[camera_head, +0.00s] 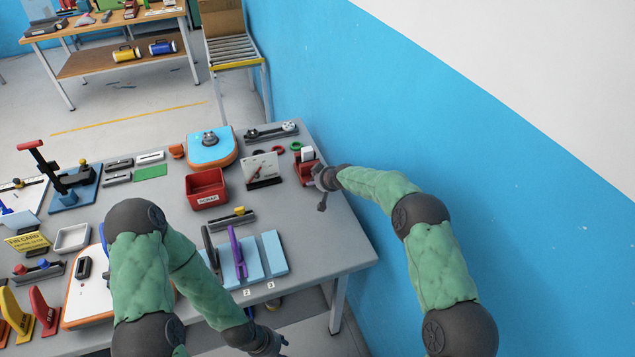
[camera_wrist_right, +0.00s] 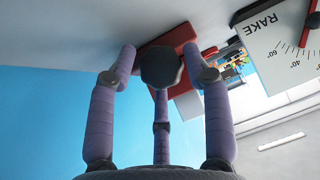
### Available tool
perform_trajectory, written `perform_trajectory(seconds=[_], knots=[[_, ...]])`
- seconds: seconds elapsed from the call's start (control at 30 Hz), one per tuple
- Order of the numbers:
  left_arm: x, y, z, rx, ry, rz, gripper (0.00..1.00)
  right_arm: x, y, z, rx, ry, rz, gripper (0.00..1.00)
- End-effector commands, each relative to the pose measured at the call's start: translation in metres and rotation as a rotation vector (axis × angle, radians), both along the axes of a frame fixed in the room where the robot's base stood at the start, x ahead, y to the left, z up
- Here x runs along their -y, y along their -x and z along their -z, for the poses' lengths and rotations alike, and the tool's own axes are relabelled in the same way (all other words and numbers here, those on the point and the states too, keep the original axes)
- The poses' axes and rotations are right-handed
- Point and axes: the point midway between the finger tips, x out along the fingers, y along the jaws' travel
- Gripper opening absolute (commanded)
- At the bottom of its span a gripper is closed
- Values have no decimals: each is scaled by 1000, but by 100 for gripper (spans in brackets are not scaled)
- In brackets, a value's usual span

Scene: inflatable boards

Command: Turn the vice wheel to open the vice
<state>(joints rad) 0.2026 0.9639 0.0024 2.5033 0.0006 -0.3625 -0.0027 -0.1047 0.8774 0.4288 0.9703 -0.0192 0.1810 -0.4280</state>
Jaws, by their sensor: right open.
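The red vice (camera_head: 304,172) sits at the right edge of the grey table, with a pale block standing at it. My right gripper (camera_head: 321,190) is at its near right side and hides the wheel in the head view. In the right wrist view the dark round vice wheel (camera_wrist_right: 160,68) is in front of the red vice body (camera_wrist_right: 178,37). The open fingers of my right gripper (camera_wrist_right: 159,57) are spread around the wheel; I cannot tell whether they touch it. My left gripper (camera_head: 270,342) hangs low beyond the table's front edge; its fingers are unclear.
A white gauge board (camera_head: 262,170) stands just left of the vice and shows in the wrist view (camera_wrist_right: 285,45). The blue wall (camera_head: 400,110) is close on the right. The table's front right corner is clear.

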Motion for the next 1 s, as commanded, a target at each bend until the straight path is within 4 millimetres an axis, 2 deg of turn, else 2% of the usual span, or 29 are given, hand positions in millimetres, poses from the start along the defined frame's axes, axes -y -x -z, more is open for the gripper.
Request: perform_trajectory(seconds=[0.37,0.4,0.53,0.57,0.83,1.0], knots=[[0,0,1,0,0,0,40,-1,-3,3,0,0,0,50],[0,0,1,0,0,0,40,-1,-3,3,0,0,0,47],[0,0,1,0,0,0,40,-1,-3,3,0,0,0,10],[0,0,1,0,0,0,40,-1,-3,3,0,0,0,5],[0,0,-3,0,0,0,40,-1,-3,2,2,6,0,5],[0,0,-15,0,0,0,40,-1,-2,0,7,25,0,5]])
